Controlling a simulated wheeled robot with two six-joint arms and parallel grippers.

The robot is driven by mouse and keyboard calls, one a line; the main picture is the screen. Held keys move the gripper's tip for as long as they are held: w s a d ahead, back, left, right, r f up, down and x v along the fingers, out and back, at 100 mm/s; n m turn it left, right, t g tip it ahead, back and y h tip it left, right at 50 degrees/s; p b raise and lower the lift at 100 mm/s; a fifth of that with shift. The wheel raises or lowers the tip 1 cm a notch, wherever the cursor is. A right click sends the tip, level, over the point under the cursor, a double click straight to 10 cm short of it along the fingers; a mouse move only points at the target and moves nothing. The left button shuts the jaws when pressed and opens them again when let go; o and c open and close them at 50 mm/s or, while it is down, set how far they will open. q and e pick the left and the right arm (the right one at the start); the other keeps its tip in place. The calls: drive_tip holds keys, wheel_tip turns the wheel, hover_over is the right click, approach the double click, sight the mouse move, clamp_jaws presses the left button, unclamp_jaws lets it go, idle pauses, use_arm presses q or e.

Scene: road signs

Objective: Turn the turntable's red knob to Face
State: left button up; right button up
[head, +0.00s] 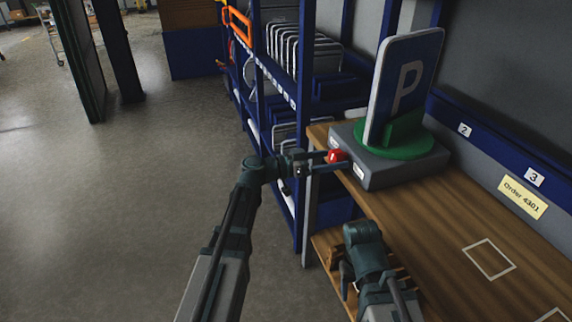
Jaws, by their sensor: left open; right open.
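The turntable is a grey box (390,177) with a green disc (408,148) on top, at the far end of the wooden bench. The red knob (338,156) is on the box's left-hand front face, between small white labels too small to read. My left gripper (326,161) is open, its fingers reaching right to the knob; I cannot tell whether they touch it. My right gripper (346,283) is open and empty, low by the bench's near edge, apart from the turntable.
The wooden bench (440,222) has white outlined squares and is mostly clear. Tags 2 (464,130) and 3 (534,177) and a yellow order card (523,197) are along its back. A blue rack (299,110) with metal frames stands behind. Open floor lies left.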

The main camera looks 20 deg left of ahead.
use_arm(q)
drive_tip(key=v, duration=1.3)
drive_tip(key=shift+s+a+m, duration=0.2)
drive_tip(key=shift+a+m, duration=0.15)
drive_tip(key=shift+m, duration=0.05)
use_arm(e)
drive_tip(key=shift+r, duration=0.1)
use_arm(q)
drive_tip(key=shift+d+r, duration=0.1)
drive_tip(key=shift+d, duration=0.05)
